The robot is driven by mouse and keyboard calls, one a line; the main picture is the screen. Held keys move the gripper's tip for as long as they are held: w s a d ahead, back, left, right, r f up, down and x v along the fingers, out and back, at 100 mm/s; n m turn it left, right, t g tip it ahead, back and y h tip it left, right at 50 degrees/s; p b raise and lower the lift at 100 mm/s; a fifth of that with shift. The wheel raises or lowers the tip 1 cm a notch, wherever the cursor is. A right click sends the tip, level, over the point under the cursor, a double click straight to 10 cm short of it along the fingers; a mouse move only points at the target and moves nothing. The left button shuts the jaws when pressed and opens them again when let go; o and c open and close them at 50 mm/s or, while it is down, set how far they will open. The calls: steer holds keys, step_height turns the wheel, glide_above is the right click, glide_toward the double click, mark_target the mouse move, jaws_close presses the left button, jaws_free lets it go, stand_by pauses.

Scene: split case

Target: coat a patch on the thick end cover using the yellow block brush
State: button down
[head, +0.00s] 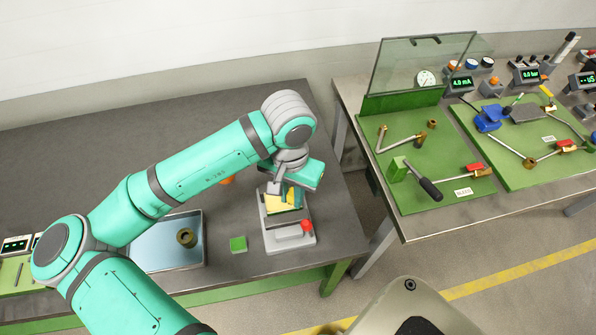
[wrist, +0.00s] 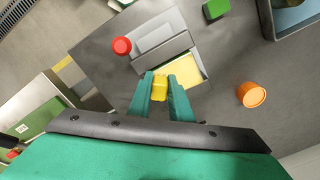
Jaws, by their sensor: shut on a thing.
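My gripper (wrist: 160,88) is shut on the yellow block brush (wrist: 160,84), a small yellow block between the teal fingertips in the wrist view. The brush is over a light grey case (wrist: 156,36) with a raised block at one end and a pale yellow flat area (wrist: 191,70) at the other. I take the raised block as the thick end cover. In the head view the case (head: 290,240) stands near the table's right end, with my gripper (head: 284,193) above its far part. My arm partly hides that part. I cannot tell whether the brush touches it.
A red knob (head: 306,225) rises from the case. An orange cup (wrist: 251,94) stands near the case. A second bench (head: 450,210) with green boards stands right, across a gap.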

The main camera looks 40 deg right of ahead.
steer(key=shift+w+a, duration=0.35)
steer(key=shift+a, duration=0.25)
steer(key=shift+w+a, duration=0.1)
steer(key=shift+w, duration=0.1)
steer(key=shift+s+d, duration=0.15)
steer(key=shift+d, duration=0.2)
step_height(320, 180, up, 8)
steer(key=s+d, duration=0.2)
steer(key=shift+d, duration=0.4)
